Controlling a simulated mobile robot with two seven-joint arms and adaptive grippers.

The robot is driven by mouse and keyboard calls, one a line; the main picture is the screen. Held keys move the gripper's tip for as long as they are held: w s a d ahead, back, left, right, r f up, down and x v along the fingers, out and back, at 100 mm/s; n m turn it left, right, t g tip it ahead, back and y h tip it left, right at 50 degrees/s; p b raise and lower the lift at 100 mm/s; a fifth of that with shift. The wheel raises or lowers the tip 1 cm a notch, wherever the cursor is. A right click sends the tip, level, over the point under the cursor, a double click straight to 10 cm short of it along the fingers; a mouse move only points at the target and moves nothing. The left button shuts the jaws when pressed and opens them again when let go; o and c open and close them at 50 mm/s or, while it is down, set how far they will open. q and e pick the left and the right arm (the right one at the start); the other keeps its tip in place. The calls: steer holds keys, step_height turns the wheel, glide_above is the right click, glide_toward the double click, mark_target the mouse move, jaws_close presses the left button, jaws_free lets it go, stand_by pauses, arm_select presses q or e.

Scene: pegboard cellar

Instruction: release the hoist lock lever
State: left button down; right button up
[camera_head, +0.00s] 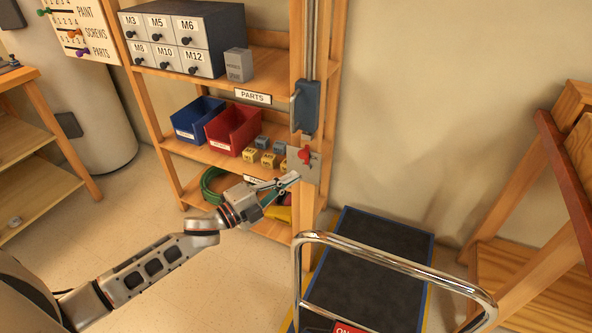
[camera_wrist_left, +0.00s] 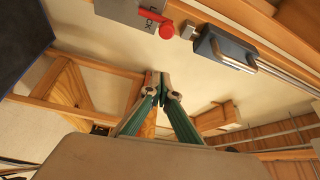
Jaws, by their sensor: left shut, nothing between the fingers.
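The lock lever (camera_head: 305,155) is red with a round knob. It sits on a grey metal plate (camera_head: 311,171) fixed to the front post of the shelf. In the wrist view the fingertips (camera_wrist_left: 163,82) show apart from the lever. My right gripper is out of view.
A blue-grey block (camera_head: 307,104) with a handle sits on the rail above the plate. Shelves at left hold a blue bin (camera_head: 197,118), a red bin (camera_head: 233,128) and several small blocks. A dark platform (camera_head: 375,265) with a chrome rail (camera_head: 400,265) stands below right.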

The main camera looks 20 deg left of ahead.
mark_target(305, 162)
arm_select(q)
steer(key=w+b, duration=0.1)
steer(key=w, duration=0.7)
steer(key=shift+w+d+b, duration=0.3)
steer(key=shift+w+b, duration=0.05)
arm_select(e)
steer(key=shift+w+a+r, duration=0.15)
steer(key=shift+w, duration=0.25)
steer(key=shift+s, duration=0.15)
